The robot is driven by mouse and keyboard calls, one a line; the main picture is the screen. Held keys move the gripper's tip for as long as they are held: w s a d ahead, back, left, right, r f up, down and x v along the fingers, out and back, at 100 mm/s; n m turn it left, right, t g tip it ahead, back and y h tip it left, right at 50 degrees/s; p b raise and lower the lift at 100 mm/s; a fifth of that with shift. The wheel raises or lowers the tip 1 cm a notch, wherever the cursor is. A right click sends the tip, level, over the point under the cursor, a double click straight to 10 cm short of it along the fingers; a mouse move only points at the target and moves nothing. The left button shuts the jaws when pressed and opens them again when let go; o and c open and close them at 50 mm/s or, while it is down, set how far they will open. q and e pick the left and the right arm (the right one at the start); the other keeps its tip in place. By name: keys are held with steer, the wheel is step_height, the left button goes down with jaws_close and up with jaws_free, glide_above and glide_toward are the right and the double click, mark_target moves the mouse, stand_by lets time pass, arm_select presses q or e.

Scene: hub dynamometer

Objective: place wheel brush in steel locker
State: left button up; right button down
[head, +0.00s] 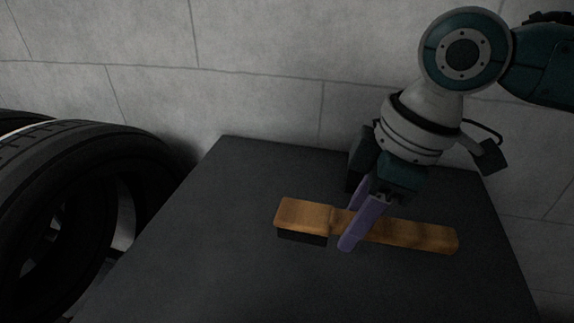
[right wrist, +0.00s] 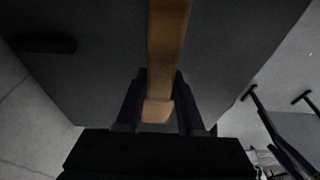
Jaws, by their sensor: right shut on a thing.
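The wheel brush (head: 305,213) has a wooden body and handle and a block of dark bristles under its left end. In the head view it lies level over the dark table top; I cannot tell whether it still touches it. My right gripper (head: 354,222) is shut on the brush near the middle, one purple finger on each side. In the right wrist view the wooden brush (right wrist: 168,45) runs between the fingers of the right gripper (right wrist: 159,100). My left gripper is not in view. No steel locker can be made out.
The dark table top (head: 200,240) is otherwise clear around the brush. Large black tyres (head: 75,190) stand to the left of the table. A grey block wall (head: 270,50) rises close behind it.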

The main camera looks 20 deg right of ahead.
mark_target(345, 259)
steer(key=shift+f+b, duration=0.3)
steer(key=shift+f, duration=1.75)
steer(key=c, duration=0.5)
jaws_free()
steer(key=shift+f, duration=0.15)
